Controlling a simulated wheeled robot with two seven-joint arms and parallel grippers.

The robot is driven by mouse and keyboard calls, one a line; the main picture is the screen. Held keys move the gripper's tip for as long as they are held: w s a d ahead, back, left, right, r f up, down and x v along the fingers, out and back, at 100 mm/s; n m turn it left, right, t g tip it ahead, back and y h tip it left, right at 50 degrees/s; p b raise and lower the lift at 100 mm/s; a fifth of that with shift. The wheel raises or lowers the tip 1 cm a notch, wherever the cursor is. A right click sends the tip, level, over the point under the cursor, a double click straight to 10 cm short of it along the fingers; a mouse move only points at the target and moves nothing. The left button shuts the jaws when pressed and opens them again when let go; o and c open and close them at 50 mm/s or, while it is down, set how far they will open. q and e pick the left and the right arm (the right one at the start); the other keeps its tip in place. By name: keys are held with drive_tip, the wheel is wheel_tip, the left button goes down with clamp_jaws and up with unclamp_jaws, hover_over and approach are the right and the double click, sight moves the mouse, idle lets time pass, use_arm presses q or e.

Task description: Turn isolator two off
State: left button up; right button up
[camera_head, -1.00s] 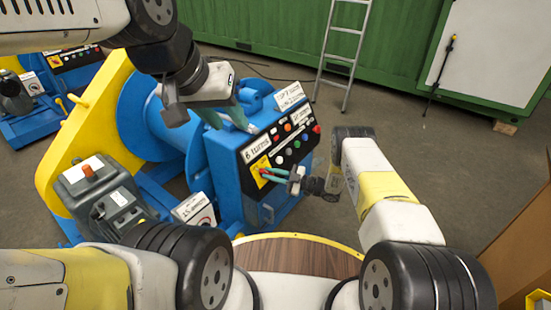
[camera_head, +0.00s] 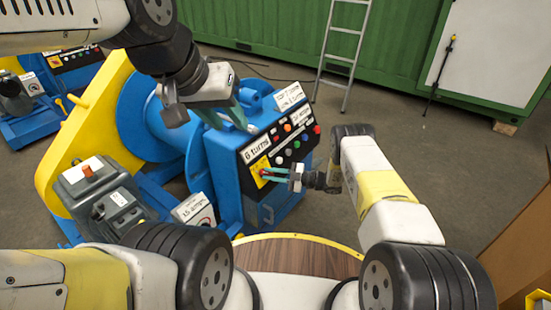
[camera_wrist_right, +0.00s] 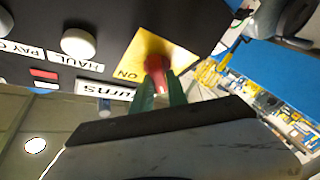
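A red rotary knob (camera_wrist_right: 155,66) sits on a yellow plate (camera_wrist_right: 138,48) marked ON, which I take as the isolator. In the head view this yellow plate (camera_head: 256,171) is at the lower left of the black control panel on the blue winch. I cannot read an isolator number. My right gripper (camera_head: 268,174) reaches in from the right. In the right wrist view its green fingertips (camera_wrist_right: 158,88) lie on both sides of the knob and look shut on it. My left gripper (camera_head: 249,127) hangs above the panel's upper left edge; its finger gap is unclear.
The panel carries several buttons and a white label reading 6 turns (camera_head: 257,147). A second machine (camera_head: 30,125) is at far left. A ladder (camera_head: 340,50) leans on a green container behind.

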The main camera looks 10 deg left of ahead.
drive_tip(key=o, duration=0.3)
drive_tip(key=shift+d, duration=0.1)
drive_tip(key=d, duration=0.7)
drive_tip(key=shift+s+d, duration=0.3)
drive_tip(key=shift+s, duration=0.05)
